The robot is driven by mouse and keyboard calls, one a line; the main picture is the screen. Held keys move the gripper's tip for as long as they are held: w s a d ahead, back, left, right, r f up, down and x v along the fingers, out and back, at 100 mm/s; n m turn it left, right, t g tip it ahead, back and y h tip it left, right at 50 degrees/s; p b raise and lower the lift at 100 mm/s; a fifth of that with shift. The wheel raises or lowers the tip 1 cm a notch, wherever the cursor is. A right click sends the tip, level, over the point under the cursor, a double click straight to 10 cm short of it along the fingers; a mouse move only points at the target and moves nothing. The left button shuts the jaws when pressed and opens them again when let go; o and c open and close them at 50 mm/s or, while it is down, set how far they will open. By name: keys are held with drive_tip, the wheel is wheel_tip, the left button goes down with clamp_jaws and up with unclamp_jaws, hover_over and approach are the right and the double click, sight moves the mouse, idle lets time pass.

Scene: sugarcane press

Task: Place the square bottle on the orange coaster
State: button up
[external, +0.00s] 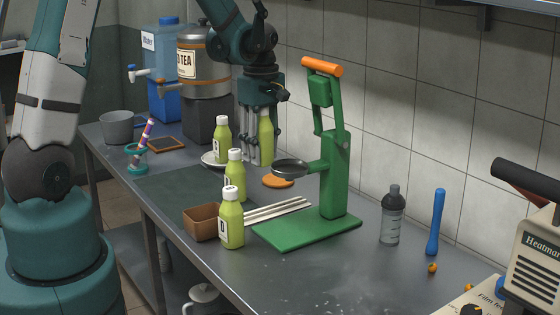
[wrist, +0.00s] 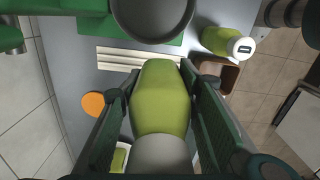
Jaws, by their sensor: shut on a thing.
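My gripper (external: 256,148) is shut on a yellow-green bottle (external: 266,132), pointing down with the bottle upright between its fingers. In the wrist view the held bottle (wrist: 160,95) fills the middle, with a finger on each side. The orange coaster (external: 278,181) lies on the table, bare, just right of and nearer than the bottle's base in the external view. In the wrist view the coaster (wrist: 93,104) shows left of the left finger, apart from the bottle. I cannot tell how far the bottle's base is above the table.
A green press (external: 335,175) with a grey pan (external: 290,170) stands close by the coaster. Similar labelled bottles (external: 235,177) stand along the left, one on a white saucer (external: 208,159). White sticks (external: 275,211) and a brown box (external: 200,222) lie in front. The tea dispenser (external: 205,75) stands behind.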

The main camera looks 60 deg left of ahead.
drive_tip(key=w+a+f+b, duration=0.3)
drive_tip(key=w+a, duration=0.6)
drive_tip(key=a, duration=0.1)
drive_tip(key=w+a+f+m+b, duration=0.1)
drive_tip(key=w+a+f+b, duration=0.2)
drive_tip(key=w+a, duration=0.7)
drive_tip(key=shift+a+f+b, duration=0.2)
drive_tip(key=shift+f+b, duration=0.05)
drive_tip(key=shift+b, duration=0.5)
hover_over(279, 179)
drive_tip(key=shift+a+f+b, duration=0.15)
drive_tip(key=shift+f+b, duration=0.15)
drive_tip(key=shift+f, duration=2.85)
drive_tip(key=shift+f, duration=1.85)
drive_tip(key=shift+f, duration=0.1)
